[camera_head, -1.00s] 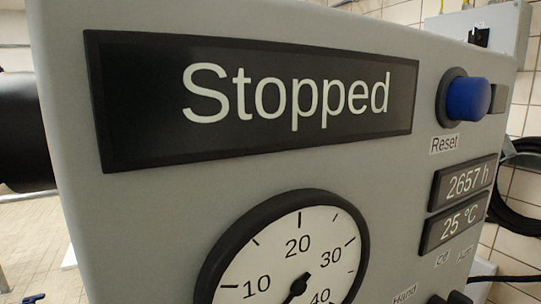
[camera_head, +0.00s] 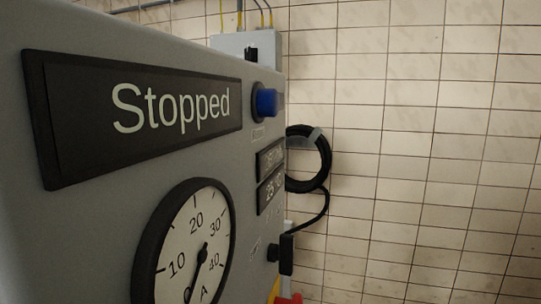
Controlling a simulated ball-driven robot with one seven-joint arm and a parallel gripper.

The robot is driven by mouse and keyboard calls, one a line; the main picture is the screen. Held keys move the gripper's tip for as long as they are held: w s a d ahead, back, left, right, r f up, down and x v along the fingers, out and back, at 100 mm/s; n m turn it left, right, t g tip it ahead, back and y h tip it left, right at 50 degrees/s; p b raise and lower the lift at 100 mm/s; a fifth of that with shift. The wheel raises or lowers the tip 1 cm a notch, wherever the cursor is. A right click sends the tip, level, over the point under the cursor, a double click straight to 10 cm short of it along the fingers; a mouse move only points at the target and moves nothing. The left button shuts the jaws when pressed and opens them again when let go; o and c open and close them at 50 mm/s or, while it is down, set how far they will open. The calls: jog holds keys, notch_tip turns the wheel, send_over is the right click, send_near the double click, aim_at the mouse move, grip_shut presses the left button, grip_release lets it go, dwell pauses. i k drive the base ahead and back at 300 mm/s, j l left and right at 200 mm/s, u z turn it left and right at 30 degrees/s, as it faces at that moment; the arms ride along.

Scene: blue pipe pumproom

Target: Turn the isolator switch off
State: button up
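A grey control panel (camera_head: 100,215) fills the left half of the view, seen at a slant. At the bottom of its right edge is a red and yellow part (camera_head: 288,298), cut off by the frame; I cannot tell whether it is the isolator switch. Behind the panel, a grey box (camera_head: 266,44) on the wall carries a small black part (camera_head: 251,54), partly hidden by the panel's edge. A black selector knob (camera_head: 287,252) sticks out at the panel's lower right. My gripper is not in view.
The panel bears a "Stopped" display (camera_head: 150,112), a round gauge (camera_head: 190,250), a blue Reset button (camera_head: 267,103) and two small readouts (camera_head: 271,174). A coiled black cable (camera_head: 322,165) hangs on the tiled wall. No object stands before the wall at right.

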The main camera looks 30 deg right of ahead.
aim_at(249, 55)
jog(key=u, duration=0.5)
jog(key=i+l+u, duration=0.1)
jog(key=l+u, duration=0.3)
jog(key=l, duration=0.15)
jog(key=l+u, duration=0.4)
jog(key=l, duration=0.15)
